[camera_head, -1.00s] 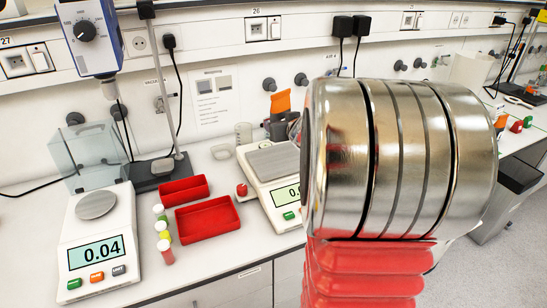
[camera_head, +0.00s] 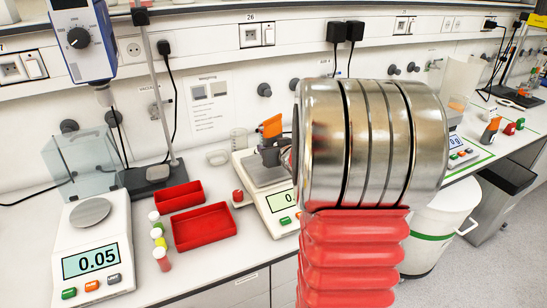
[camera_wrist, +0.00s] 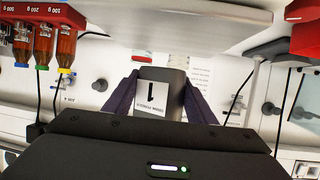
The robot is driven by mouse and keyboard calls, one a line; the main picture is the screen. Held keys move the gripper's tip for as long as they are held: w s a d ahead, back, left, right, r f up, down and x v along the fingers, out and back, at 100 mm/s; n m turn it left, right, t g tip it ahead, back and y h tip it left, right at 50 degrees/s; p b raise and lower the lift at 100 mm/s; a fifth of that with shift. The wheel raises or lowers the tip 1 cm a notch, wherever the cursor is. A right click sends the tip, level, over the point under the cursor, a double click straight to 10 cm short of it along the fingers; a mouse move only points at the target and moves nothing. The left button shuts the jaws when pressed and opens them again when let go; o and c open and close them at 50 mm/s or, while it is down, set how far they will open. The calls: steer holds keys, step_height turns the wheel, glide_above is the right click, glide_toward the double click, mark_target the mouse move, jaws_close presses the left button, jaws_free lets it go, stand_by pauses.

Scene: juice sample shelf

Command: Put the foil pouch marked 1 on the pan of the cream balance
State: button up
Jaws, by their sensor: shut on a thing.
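My gripper (camera_wrist: 160,84) is shut on a dark grey pouch (camera_wrist: 178,92) in the wrist view. The pouch has a white label with a large 1, seen upside down, and sits between the two dark fingers. In the head view my gripper (camera_head: 270,150) is a dark shape over the pan of the cream balance (camera_head: 283,202), the middle balance. My own arm covers part of the gripper and the right part of the balance. Pouch and fingers cannot be told apart there. I cannot tell whether the pouch touches the pan (camera_head: 249,171).
A white balance (camera_head: 110,225) reading 0.05 stands left. Two red trays (camera_head: 205,227), several capped vials (camera_head: 161,257) and a small red object (camera_head: 238,196) lie between the balances. A stand with a rod (camera_head: 156,177) is behind. Another balance (camera_head: 458,150) is to the right.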

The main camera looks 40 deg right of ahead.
steer(key=shift+f, duration=1.85)
steer(key=shift+f, duration=0.1)
steer(key=o, duration=1.2)
steer(key=shift+s+a+r, duration=0.2)
steer(key=shift+s+r, duration=0.2)
steer(key=shift+s, duration=0.2)
steer(key=v, duration=1)
steer(key=shift+s+a, duration=0.2)
steer(key=shift+s, duration=0.1)
